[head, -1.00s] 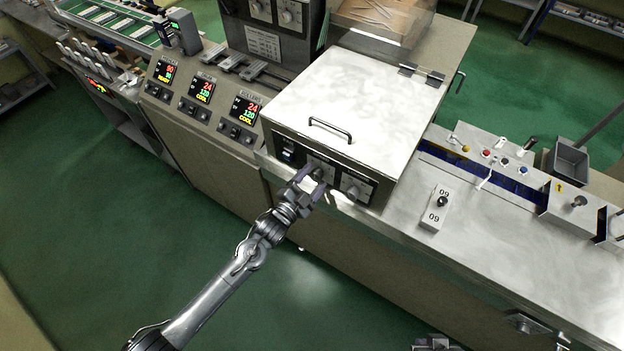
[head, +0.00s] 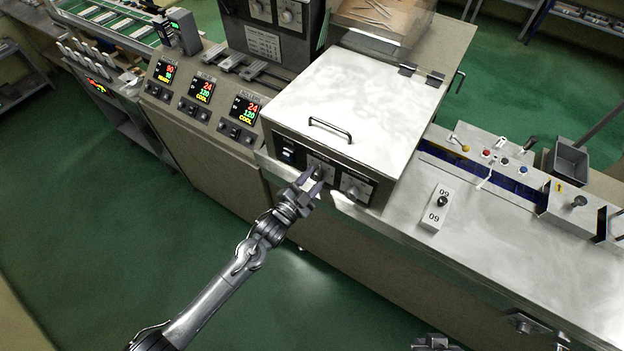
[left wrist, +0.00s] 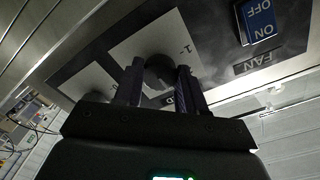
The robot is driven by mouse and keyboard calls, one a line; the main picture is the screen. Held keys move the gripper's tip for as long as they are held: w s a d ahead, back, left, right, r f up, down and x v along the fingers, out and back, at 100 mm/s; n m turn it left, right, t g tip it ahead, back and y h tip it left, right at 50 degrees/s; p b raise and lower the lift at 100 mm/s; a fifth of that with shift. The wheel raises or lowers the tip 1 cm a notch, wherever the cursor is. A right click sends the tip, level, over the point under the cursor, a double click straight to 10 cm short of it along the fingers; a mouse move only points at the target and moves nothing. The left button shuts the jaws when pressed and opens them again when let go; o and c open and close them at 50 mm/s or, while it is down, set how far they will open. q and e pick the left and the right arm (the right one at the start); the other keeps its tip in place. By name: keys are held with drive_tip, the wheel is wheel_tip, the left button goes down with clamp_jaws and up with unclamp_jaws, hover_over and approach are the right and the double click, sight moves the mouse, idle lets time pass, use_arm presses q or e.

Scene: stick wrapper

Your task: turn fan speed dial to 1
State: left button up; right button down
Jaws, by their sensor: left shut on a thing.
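The dark round fan speed dial (head: 319,171) is on the front panel of the box with the white lid. In the left wrist view the dial (left wrist: 159,73) sits on a pale plate, with a "1" mark on its upper right. My left gripper (head: 313,180) is at the panel. Its two fingers stand on either side of the dial in the left wrist view (left wrist: 157,84), shut on it. The dial's pointer is hidden. A small part of my right gripper (head: 432,342) shows at the bottom edge, its fingers unclear.
A second dial (head: 354,189) is close on the right of the gripper. A blue FAN rocker switch (left wrist: 258,20) is near the dial; it also shows in the head view (head: 288,155). The lid handle (head: 330,130) is above. The floor in front is clear.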

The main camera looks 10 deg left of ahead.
use_arm(q)
drive_tip(key=n, duration=0.5)
drive_tip(key=n+p, duration=0.1)
drive_tip(key=n, duration=0.2)
drive_tip(key=shift+d+n, duration=0.1)
drive_tip(key=shift+n, duration=0.2)
drive_tip(key=n+p, duration=0.1)
drive_tip(key=n, duration=0.4)
drive_tip(key=shift+n+p, duration=0.35)
drive_tip(key=shift+n, duration=1.55)
drive_tip(key=o, duration=1.1)
drive_tip(key=shift+c, duration=0.2)
drive_tip(key=shift+s, duration=0.1)
